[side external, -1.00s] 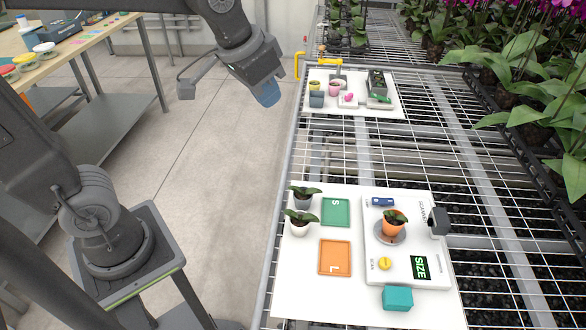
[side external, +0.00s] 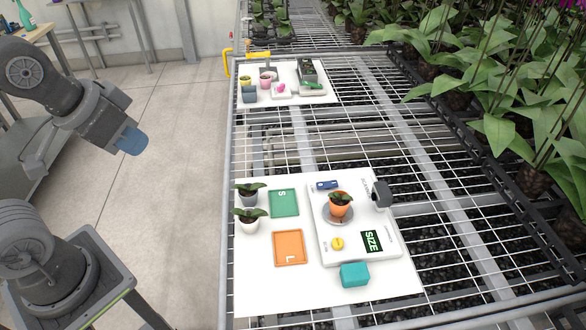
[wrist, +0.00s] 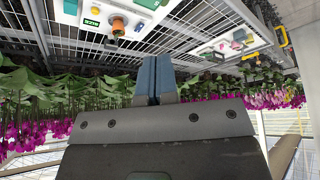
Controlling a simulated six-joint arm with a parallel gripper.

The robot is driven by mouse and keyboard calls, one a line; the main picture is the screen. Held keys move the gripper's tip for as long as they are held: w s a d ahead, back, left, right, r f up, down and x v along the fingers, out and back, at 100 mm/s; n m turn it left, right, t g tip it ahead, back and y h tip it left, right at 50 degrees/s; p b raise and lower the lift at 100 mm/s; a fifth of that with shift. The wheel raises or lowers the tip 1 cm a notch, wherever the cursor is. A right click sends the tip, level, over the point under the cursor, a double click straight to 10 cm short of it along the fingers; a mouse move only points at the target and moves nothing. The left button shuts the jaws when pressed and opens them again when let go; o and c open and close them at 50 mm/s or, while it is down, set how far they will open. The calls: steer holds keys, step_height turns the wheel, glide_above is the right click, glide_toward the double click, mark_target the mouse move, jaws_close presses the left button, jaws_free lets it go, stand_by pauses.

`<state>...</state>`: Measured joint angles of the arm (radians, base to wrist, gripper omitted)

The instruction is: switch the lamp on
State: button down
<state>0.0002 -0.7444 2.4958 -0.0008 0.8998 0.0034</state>
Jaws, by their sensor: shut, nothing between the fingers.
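My gripper (side external: 130,140) hangs over the floor left of the wire bench, with its blue fingers together and empty. In the wrist view the fingers (wrist: 155,80) also lie side by side with nothing between them. I cannot make out a clear lamp in either view. On the near white board stands a white scanner unit (side external: 375,250). It has a yellow round button (side external: 337,243), a dark display reading SIZE (side external: 372,241), a small blue part (side external: 327,185) and a black head (side external: 381,195). My gripper is well apart from all of these.
An orange pot (side external: 340,211) stands on the scanner's round plate. Beside it are a green S tray (side external: 285,203), an orange L tray (side external: 289,248), two small potted plants and a teal block (side external: 354,275). A farther board (side external: 310,70) holds several small items. Orchids line the right.

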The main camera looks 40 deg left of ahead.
steer(key=w+d+r+m+h, duration=0.1)
steer(key=w+d+r+m, duration=0.15)
steer(key=w, duration=0.95)
steer(key=m+g+h, duration=0.2)
steer(key=m+g, duration=0.1)
steer(key=m, duration=0.4)
glide_above(335, 183)
steer(key=s+a, duration=0.3)
step_height(335, 183, down, 19)
steer(key=shift+n, duration=0.25)
steer(key=shift+f, duration=0.1)
steer(key=x, duration=0.8)
steer(key=a+x, duration=0.1)
steer(key=x, duration=0.3)
steer(key=shift+s+f, duration=0.25)
steer(key=shift+d+f, duration=0.1)
steer(key=shift+f, duration=0.7)
